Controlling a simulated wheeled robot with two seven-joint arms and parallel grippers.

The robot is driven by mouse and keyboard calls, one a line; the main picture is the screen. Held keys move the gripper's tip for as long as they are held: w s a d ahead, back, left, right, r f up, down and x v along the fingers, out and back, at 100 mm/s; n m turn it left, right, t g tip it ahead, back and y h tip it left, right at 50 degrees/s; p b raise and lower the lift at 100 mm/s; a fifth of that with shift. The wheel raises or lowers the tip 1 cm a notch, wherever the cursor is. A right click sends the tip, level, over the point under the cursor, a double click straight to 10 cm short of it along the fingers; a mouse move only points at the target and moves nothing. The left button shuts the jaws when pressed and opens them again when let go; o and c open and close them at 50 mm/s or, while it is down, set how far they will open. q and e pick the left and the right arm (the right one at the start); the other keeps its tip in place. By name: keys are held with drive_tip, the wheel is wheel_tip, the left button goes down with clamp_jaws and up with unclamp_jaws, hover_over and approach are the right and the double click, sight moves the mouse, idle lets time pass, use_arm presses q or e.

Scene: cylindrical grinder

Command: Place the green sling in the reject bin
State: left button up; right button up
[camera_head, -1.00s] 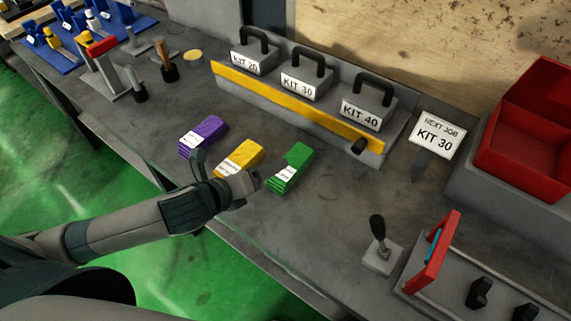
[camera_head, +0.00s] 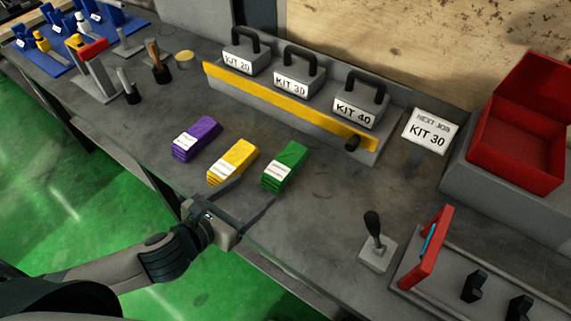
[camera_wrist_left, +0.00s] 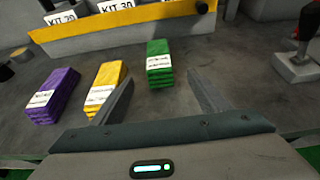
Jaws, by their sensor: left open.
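The green sling (camera_head: 286,166) is a folded stack with a white label, lying on the grey bench at the right end of a row of three slings. It also shows in the left wrist view (camera_wrist_left: 159,62), ahead of the fingertips and between their lines. My left gripper (camera_head: 257,189) is open and empty at the bench's front edge, apart from the green sling and on its near side. Its two fingers also show in the left wrist view (camera_wrist_left: 161,90). A red open box (camera_head: 514,150) stands at the right; no label on it is readable. My right gripper is not in view.
A yellow sling (camera_head: 232,162) and a purple sling (camera_head: 196,139) lie left of the green one. Behind them is a rack with a yellow front strip (camera_head: 290,105) and KIT blocks. A black-knobbed lever (camera_head: 375,240) and red-framed panel (camera_head: 431,249) stand at the right front.

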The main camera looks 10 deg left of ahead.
sight(278, 171)
use_arm(q)
drive_tip(key=p+x, duration=0.2)
drive_tip(key=x, duration=1)
drive_tip(key=shift+w+f+p, duration=0.1)
drive_tip(key=shift+p, duration=0.2)
drive_tip(key=shift+w+d+p, duration=0.2)
drive_tip(key=shift+w+p, duration=0.1)
drive_tip(key=shift+w, duration=0.2)
drive_tip(key=p+x, duration=0.1)
drive_tip(key=x, duration=0.2)
drive_tip(key=shift+a, duration=0.1)
drive_tip(key=shift+w+f, duration=0.3)
drive_tip(key=shift+w, duration=0.2)
drive_tip(key=c, duration=1.5)
drive_tip(key=shift+r, duration=0.1)
